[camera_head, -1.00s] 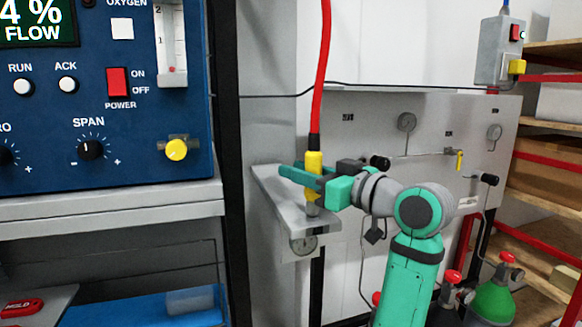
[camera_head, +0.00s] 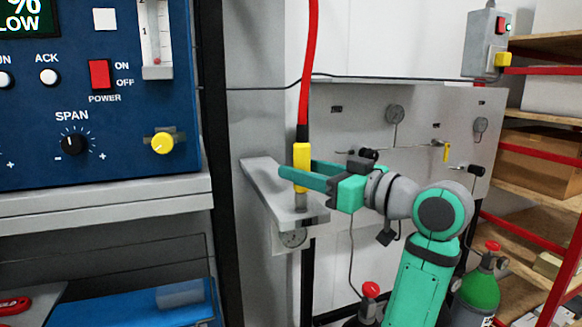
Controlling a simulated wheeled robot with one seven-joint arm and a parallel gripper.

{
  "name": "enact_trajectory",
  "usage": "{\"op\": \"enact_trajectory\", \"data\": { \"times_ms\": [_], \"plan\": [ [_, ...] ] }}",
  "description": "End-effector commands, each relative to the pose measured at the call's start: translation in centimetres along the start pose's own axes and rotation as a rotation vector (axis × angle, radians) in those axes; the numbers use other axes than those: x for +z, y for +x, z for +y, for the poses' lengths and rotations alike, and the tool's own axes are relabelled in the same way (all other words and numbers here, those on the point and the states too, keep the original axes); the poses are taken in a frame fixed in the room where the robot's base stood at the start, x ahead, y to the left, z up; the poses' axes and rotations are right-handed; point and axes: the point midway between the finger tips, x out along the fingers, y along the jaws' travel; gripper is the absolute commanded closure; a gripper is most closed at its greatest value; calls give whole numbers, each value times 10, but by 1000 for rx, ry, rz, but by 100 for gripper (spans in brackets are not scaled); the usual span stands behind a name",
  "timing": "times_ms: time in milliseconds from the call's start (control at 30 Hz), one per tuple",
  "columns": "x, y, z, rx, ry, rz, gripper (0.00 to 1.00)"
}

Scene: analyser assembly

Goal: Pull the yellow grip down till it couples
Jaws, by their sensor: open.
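The yellow grip (camera_head: 302,167) stands upright at the lower end of a red hose (camera_head: 309,70), below a black sleeve (camera_head: 303,131). Under it a metal fitting (camera_head: 301,202) meets the end of a grey bracket (camera_head: 262,182). I cannot tell from this view whether the two are locked together. My teal gripper (camera_head: 311,173) comes in from the right, level with the lower half of the grip. Its fingers are parted, with their tips close beside the grip. Whether they touch it is unclear.
The blue analyser panel (camera_head: 100,120) stands left above a grey ledge (camera_head: 120,200). A pale panel with gauges (camera_head: 396,114) is behind my arm. A switch box (camera_head: 486,45), shelves (camera_head: 545,150) and a green cylinder (camera_head: 480,290) are at right.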

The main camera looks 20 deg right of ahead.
Motion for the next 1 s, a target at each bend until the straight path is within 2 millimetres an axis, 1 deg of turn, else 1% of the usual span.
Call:
{"op": "enact_trajectory", "data": {
  "times_ms": [33, 200, 300, 400, 533, 1000],
  "plan": [
    [0, -11, 1, 4, -2, 1, 55],
    [1, -40, 0, 2, -1, 0, 55],
    [1, -52, 0, 2, 0, -1, 55],
    [1, -59, 0, 0, 0, -2, 55],
    [1, -63, 0, -1, 0, -2, 55],
    [1, -63, 0, -1, 0, -2, 55]
  ]
}}
